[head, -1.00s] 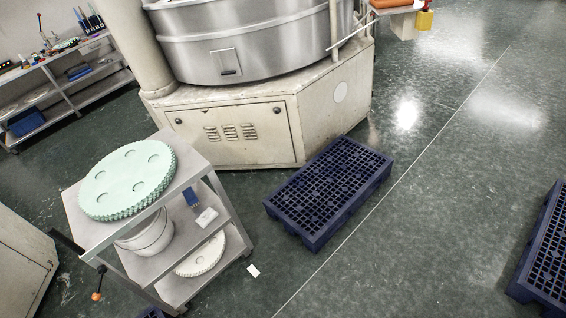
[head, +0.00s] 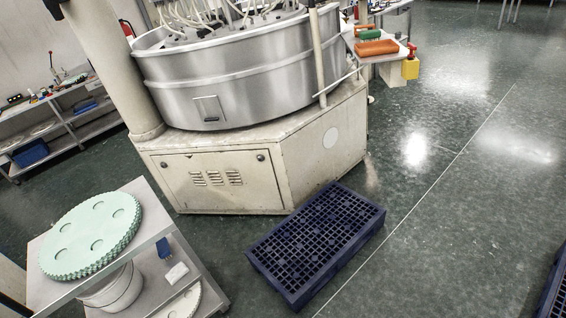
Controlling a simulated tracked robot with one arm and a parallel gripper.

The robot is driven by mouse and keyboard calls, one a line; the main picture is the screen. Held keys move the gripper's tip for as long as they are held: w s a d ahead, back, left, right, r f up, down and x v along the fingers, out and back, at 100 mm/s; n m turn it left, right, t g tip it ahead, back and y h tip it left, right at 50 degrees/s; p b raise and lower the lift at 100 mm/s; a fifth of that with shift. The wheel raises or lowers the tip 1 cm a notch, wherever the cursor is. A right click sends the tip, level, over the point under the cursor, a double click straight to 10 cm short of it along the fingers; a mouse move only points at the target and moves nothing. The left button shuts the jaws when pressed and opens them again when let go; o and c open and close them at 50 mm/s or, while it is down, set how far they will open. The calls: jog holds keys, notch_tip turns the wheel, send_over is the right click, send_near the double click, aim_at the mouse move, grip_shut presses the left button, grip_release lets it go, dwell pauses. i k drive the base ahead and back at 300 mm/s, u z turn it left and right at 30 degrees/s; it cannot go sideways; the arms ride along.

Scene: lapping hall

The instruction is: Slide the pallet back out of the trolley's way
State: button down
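A dark blue plastic pallet (head: 318,240) with a grid top lies flat on the green floor, close to the front right of the lapping machine's base. A grey trolley (head: 158,262) stands at the lower left, with green toothed discs (head: 92,232) stacked on its top shelf. A gap of bare floor lies between the trolley and the pallet. My gripper is not in view, so I cannot see its fingers or whether it touches anything.
The lapping machine (head: 235,85) on its cream base (head: 215,180) stands behind both. A second blue pallet (head: 555,290) is cut off at the right edge. A white floor line (head: 420,200) runs past the pallet. The floor to its right is clear.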

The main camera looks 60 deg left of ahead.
aim_at(298, 257)
jog(key=i, duration=2.4)
jog(key=u, duration=2.95)
jog(key=i, duration=1.05)
jog(key=u, duration=0.1)
